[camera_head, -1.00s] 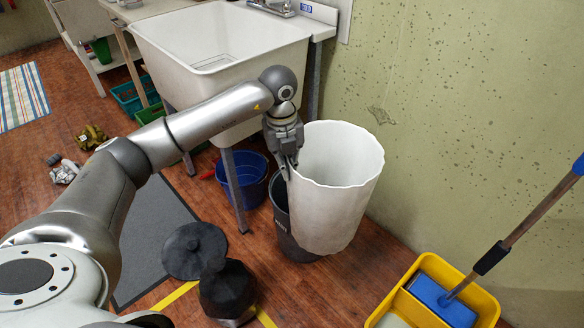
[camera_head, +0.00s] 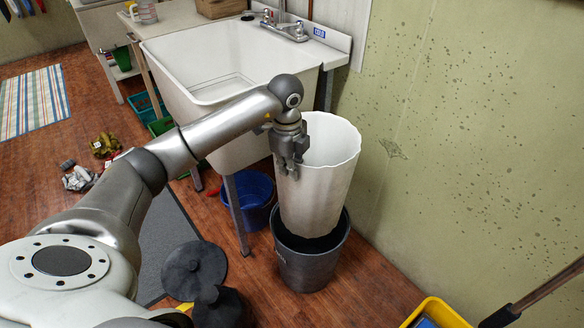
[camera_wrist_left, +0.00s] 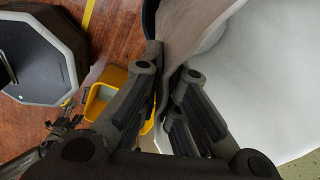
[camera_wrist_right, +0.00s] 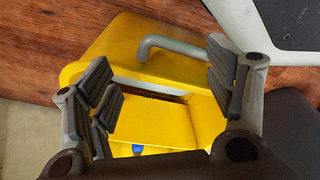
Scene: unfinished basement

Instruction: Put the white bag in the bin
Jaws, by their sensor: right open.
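The white bag (camera_head: 322,190) is a tall, open-topped cylinder with a wavy rim. It stands nearly upright over the dark grey bin (camera_head: 310,268), and its lower end is within the bin's mouth. How deep it reaches is hidden. My left gripper (camera_head: 291,167) is at the left side of the bag's rim. In the left wrist view, the gripper's fingers (camera_wrist_left: 170,65) are closed on the bag's wall (camera_wrist_left: 265,85). My right gripper (camera_wrist_right: 160,68) is open and empty above a yellow mop bucket (camera_wrist_right: 150,55); it does not show in the head view.
A white utility sink (camera_head: 235,65) stands behind the bin, its leg and a blue bucket (camera_head: 250,196) to the left. Black round objects (camera_head: 195,270) lie on the floor at front left. The mop bucket (camera_head: 436,315) is at lower right. A wall is close on the right.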

